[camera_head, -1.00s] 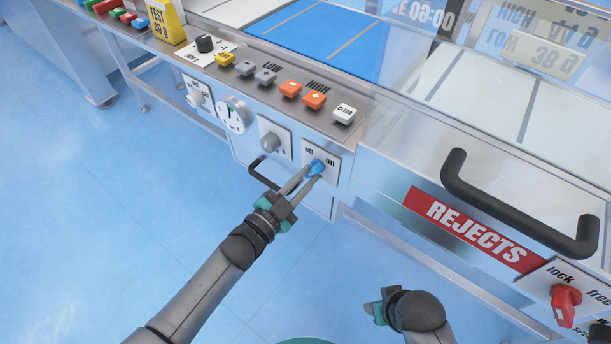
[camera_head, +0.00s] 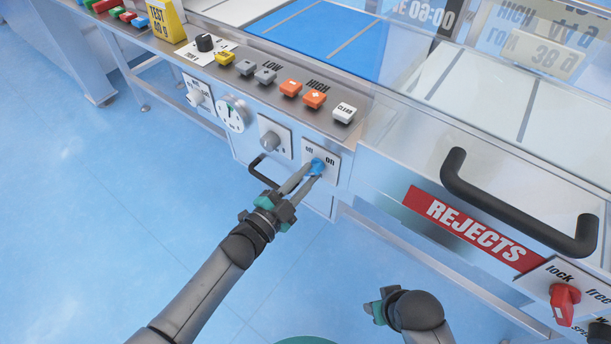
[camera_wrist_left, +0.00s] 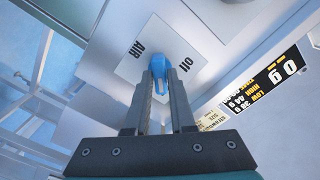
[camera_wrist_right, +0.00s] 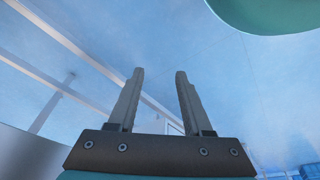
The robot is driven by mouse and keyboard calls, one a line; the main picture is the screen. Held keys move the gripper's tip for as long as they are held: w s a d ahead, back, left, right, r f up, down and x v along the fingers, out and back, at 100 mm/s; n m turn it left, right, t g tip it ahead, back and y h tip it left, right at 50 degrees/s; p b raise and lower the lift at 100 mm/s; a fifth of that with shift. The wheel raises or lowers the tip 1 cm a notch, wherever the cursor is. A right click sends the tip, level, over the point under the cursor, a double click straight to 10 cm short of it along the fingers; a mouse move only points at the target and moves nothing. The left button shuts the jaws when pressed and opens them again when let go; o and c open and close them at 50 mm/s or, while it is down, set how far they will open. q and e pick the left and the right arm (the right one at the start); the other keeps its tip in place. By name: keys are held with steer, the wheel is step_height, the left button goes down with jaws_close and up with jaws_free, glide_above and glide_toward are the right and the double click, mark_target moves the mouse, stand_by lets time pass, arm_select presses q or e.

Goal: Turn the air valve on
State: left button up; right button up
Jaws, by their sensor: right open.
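The air valve is a blue knob (camera_head: 317,166) on a small white plate (camera_head: 333,173) with off and on labels, on the machine's front panel. In the left wrist view the blue knob (camera_wrist_left: 160,70) sits between the fingertips, with AIR and ON lettering on the plate (camera_wrist_left: 133,70). My left gripper (camera_head: 313,172) is shut on the knob, and its fingers hide part of it. Which label the knob points to is hard to tell. My right gripper (camera_wrist_right: 160,75) is open and empty, away from the panel; it shows low in the head view (camera_head: 372,305).
A grey knob (camera_head: 270,142) and a dial (camera_head: 233,114) are left of the valve. A black handle (camera_head: 262,172) is close behind the left fingers. Several buttons line the ledge above. The REJECTS drawer handle (camera_head: 515,205) and a red lock knob (camera_head: 564,298) are at right.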

arm_select(q)
steer(key=o, duration=0.4)
arm_select(e)
steer(key=shift+w+r, duration=0.1)
steer(key=shift+r, duration=0.05)
arm_select(q)
steer(key=shift+s+a, duration=0.15)
steer(key=shift+s, duration=0.1)
steer(key=p+v, duration=0.4)
steer(key=v, duration=1)
steer(key=shift+s+a, duration=0.25)
steer(key=shift+s, duration=0.05)
arm_select(e)
steer(key=s+d+f, duration=0.2)
steer(key=s+f, duration=0.2)
steer(key=f, duration=0.3)
steer(key=shift+f+g, duration=0.4)
steer(key=shift+s, duration=0.1)
